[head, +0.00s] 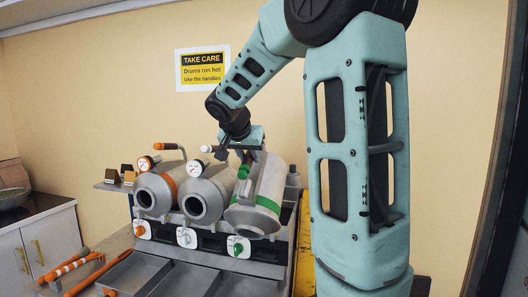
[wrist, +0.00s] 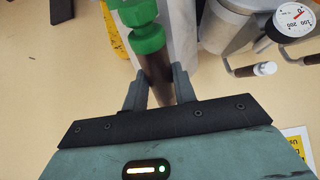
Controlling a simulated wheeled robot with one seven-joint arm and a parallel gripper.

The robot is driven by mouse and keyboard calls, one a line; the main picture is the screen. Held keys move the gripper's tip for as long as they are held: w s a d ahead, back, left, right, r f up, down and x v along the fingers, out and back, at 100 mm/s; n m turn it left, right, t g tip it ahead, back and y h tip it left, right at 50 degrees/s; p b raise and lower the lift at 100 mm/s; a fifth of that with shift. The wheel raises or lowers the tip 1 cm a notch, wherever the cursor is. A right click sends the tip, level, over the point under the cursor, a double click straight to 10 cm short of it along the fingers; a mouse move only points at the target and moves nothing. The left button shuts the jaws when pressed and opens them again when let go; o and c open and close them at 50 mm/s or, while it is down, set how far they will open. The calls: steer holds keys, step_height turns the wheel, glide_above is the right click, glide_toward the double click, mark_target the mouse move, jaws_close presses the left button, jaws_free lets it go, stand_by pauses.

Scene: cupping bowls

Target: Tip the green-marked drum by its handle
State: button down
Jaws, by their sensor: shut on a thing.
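The green-marked drum (head: 268,188) is the right one of three metal drums in a row, with a green band near its mouth. Its mouth faces forward and downward, lower in the head view than the other mouths. Its handle is a brown bar (wrist: 155,72) with green knobs (wrist: 146,38) in the wrist view. My gripper (wrist: 158,88) is shut on this brown bar, one finger on each side. In the head view my gripper (head: 243,150) is above the drum, and its fingers are partly hidden.
The white-marked drum (head: 221,187) and orange-marked drum (head: 175,184) stand close on the left, with dials and their own handles. Trays (head: 190,280) lie in front. Orange-handled tools (head: 72,265) lie at the left. A yellow warning sign (head: 202,68) hangs behind.

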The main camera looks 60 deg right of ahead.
steer(key=d, duration=0.3)
steer(key=w+d, duration=0.1)
steer(key=d, duration=0.1)
steer(key=w+d, duration=0.1)
steer(key=d, duration=0.2)
steer(key=shift+w+d+r+p, duration=0.2)
steer(key=shift+d+r+p, duration=0.1)
steer(key=shift+d+r, duration=0.05)
steer(key=shift+d, duration=0.15)
steer(key=shift+w+d+f+p, duration=0.3)
steer(key=shift+w+d+f, duration=0.1)
steer(key=shift+d, duration=0.95)
steer(key=shift+w+d+f+p, duration=0.3)
steer(key=shift+w+d, duration=0.1)
steer(key=shift+d, duration=0.9)
steer(key=shift+w+d+f+p, duration=0.25)
steer(key=shift+w+d+f, duration=0.15)
steer(key=shift+d, duration=1.05)
steer(key=shift+w+d+f, duration=0.2)
steer(key=shift+d+f, duration=0.05)
steer(key=shift+d, duration=0.3)
steer(key=shift+w+d+f, duration=0.15)
steer(key=shift+d+f, duration=0.1)
steer(key=shift+d, duration=0.25)
steer(key=c, duration=1)
jaws_free()
steer(key=shift+c, duration=0.2)
steer(key=shift+a, duration=0.1)
